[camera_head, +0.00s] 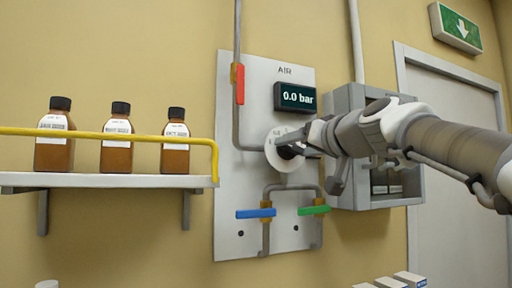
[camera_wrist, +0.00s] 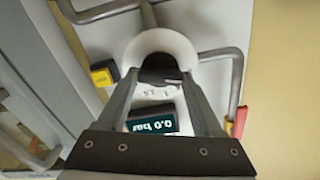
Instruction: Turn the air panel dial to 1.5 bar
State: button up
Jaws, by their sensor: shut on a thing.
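The air panel (camera_head: 240,188) is a light grey board on the wall, labelled AIR. Its display (camera_head: 296,97) reads 0.0 bar and also shows, upside down, in the wrist view (camera_wrist: 152,121). The dial has a white round scale plate (camera_head: 277,150) and a dark knob (camera_wrist: 160,68). My gripper (camera_head: 294,150) is at the dial, coming from the right. In the wrist view my gripper (camera_wrist: 161,78) has its two fingers on either side of the dark knob, shut on it. The fingers and wrist partly hide the knob and the scale in the head view.
A red handle (camera_head: 240,84), a blue handle (camera_head: 256,213) and a green handle (camera_head: 313,210) sit on the panel's pipes. A grey open box (camera_head: 408,190) is mounted just right. Brown bottles stand on a shelf (camera_head: 110,181) with a yellow rail at left.

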jog(key=shift+c, duration=0.6)
jog(key=shift+m, duration=0.4)
jog(key=m, duration=0.3)
jog(key=shift+m, duration=0.4)
jog(key=m+p, duration=0.1)
jog(key=m, duration=0.5)
jog(key=m+p, duration=0.2)
jog(key=m, duration=0.3)
jog(key=shift+m, duration=0.3)
jog(key=shift+m+p, duration=0.9)
jog(key=shift+m, duration=1.7)
jog(key=shift+f, duration=0.1)
